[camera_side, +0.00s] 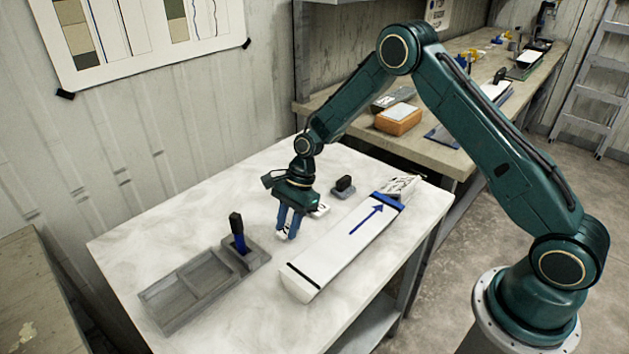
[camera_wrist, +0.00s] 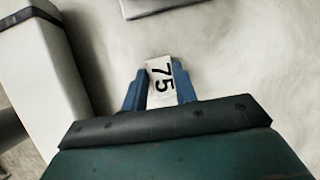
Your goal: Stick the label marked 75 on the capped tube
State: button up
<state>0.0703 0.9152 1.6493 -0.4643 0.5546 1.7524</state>
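The tube (camera_side: 340,247) is a long white liner lying on the pale table, with a blue arrow, a blue band (camera_side: 387,201) at its far end and a dark line near its close end. It also shows at the left of the wrist view (camera_wrist: 45,85). My gripper (camera_side: 286,232) points down at the left of the tube, apart from it. In the wrist view its blue fingers (camera_wrist: 160,88) are closed on both sides of a white label marked 75 (camera_wrist: 160,72). The label's white edge shows between the fingertips in the side view.
A grey tray (camera_side: 190,287) with compartments and an upright dark-handled tool (camera_side: 238,232) stands at the left. Another white card (camera_side: 319,211) lies behind my gripper, near a small black stamp-like object (camera_side: 344,186). The marble tabletop (camera_side: 190,215) is clear at the back left.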

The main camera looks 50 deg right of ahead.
aim_at(288, 229)
jog(key=shift+r, duration=0.1)
jog(key=shift+c, duration=0.3)
jog(key=shift+r, duration=2.95)
jog(key=shift+s, duration=0.1)
jog(key=shift+s+a+r, duration=0.2)
jog(key=shift+r, duration=0.05)
jog(key=s+a+r, duration=0.2)
jog(key=s+r, duration=0.1)
jog(key=s, duration=0.3)
jog(key=s+a+r, duration=0.3)
jog(key=s, duration=0.4)
jog(key=shift+s+r, duration=0.15)
jog(key=shift+s, duration=0.1)
jog(key=shift+f, duration=2.55)
